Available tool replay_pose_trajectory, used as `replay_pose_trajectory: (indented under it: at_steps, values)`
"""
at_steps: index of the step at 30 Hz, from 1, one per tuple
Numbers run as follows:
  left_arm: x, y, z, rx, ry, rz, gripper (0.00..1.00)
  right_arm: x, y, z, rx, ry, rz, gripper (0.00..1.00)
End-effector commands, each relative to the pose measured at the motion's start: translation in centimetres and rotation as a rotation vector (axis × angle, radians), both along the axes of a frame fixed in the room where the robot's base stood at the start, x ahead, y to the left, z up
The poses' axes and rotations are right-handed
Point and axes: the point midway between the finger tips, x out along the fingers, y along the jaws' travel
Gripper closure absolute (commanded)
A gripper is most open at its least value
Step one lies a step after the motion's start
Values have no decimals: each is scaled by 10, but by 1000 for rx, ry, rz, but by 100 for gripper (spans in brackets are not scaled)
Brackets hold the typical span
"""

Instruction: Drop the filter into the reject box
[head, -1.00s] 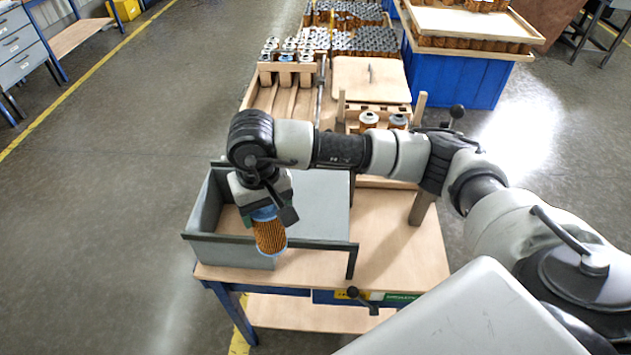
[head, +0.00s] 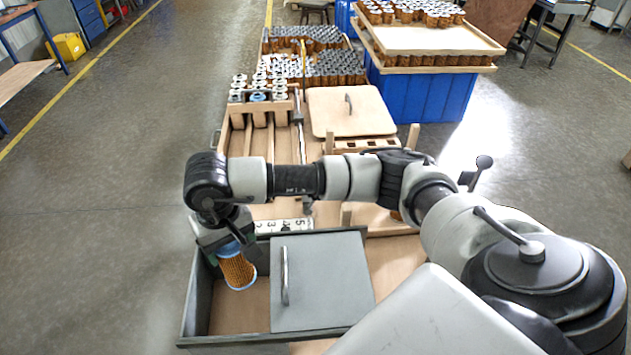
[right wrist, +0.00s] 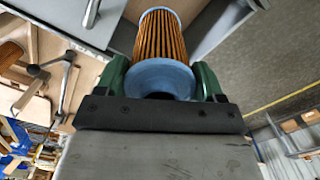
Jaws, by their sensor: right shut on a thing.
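The filter (head: 237,268) has an orange-brown pleated body and a pale blue end cap. My right gripper (head: 232,248) is shut on it near its blue cap. In the right wrist view the filter (right wrist: 162,45) sits between the green fingers of my right gripper (right wrist: 160,80). The grey box (head: 196,305), which looks like the reject box, is below. Its left part is open and shows a wooden-coloured floor; a grey lid (head: 325,285) with a bar handle covers its right part. The filter hangs tilted over the open part. My left gripper is not in view.
A wooden rack with sloping lanes (head: 262,140) holds several filters behind my arm. A wooden lid (head: 350,110) with a handle lies right of it. A blue crate (head: 425,95) bearing filter trays stands at the back. Open floor lies to the left.

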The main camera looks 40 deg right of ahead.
Motion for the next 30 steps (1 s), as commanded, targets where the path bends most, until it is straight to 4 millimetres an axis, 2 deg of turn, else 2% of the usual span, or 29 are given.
replay_pose_trajectory:
  at_steps: [3,7,12,18,19,24,30]
  values:
    - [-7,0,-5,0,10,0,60,0,0,-15,0,2,-2,70]
    - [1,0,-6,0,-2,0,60,0,0,-24,1,0,-1,70]
    - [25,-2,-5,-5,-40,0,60,0,0,-29,1,-1,-1,70]
    - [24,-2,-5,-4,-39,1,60,0,0,-29,0,-1,-1,70]
    - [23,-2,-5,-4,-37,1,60,0,0,-29,0,-1,-1,30]
    - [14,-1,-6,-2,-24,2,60,0,0,-29,0,-1,-1,4]
    - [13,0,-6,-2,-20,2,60,0,0,-29,0,-1,-1,2]
